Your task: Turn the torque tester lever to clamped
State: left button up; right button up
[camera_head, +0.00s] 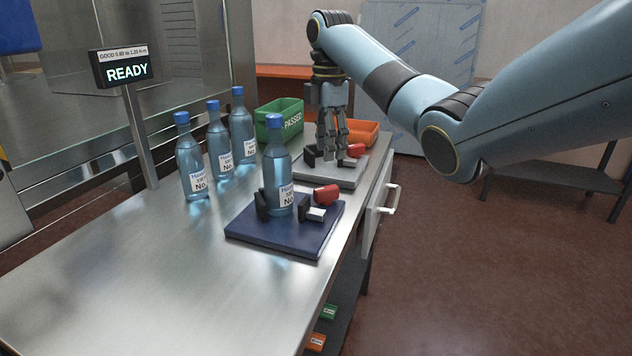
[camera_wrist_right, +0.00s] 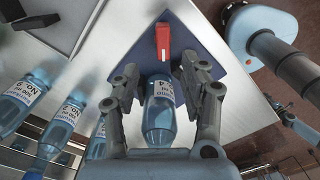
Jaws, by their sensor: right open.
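A navy fixture plate (camera_head: 270,238) bears black jaw blocks (camera_head: 304,208) and a red lever (camera_head: 327,194); a blue bottle (camera_head: 278,170) stands upright between the blocks. I cannot tell whether both blocks touch the bottle. A grey fixture plate (camera_head: 345,175) behind has black blocks and its own red lever (camera_head: 355,150), without a bottle. My right gripper (camera_head: 332,155) is open and empty, pointing down above the fixtures. In the right wrist view, the red lever (camera_wrist_right: 163,42) lies beyond my open fingers (camera_wrist_right: 160,70), with the bottle (camera_wrist_right: 158,110) seen between them.
Several bottles (camera_head: 219,145) stand left of the fixtures. A display (camera_head: 122,68) reads READY. A green PASSED crate (camera_head: 278,118) and an orange crate (camera_head: 363,132) stand behind. A drawer handle (camera_head: 390,198) sticks out at the right edge. The front-left tabletop (camera_head: 130,270) is clear.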

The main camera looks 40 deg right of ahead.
aim_at(329, 187)
jog(key=f, duration=0.8)
jog(key=shift+s+f, duration=0.2)
jog(key=shift+f, duration=0.2)
jog(key=shift+f+b, duration=0.3)
jog(key=shift+f, duration=0.45)
pick_arm(q)
jog(key=shift+s+a+f, duration=0.1)
jog(key=shift+s+f, duration=0.15)
jog(key=shift+s, duration=0.45)
pick_arm(e)
grip_shut()
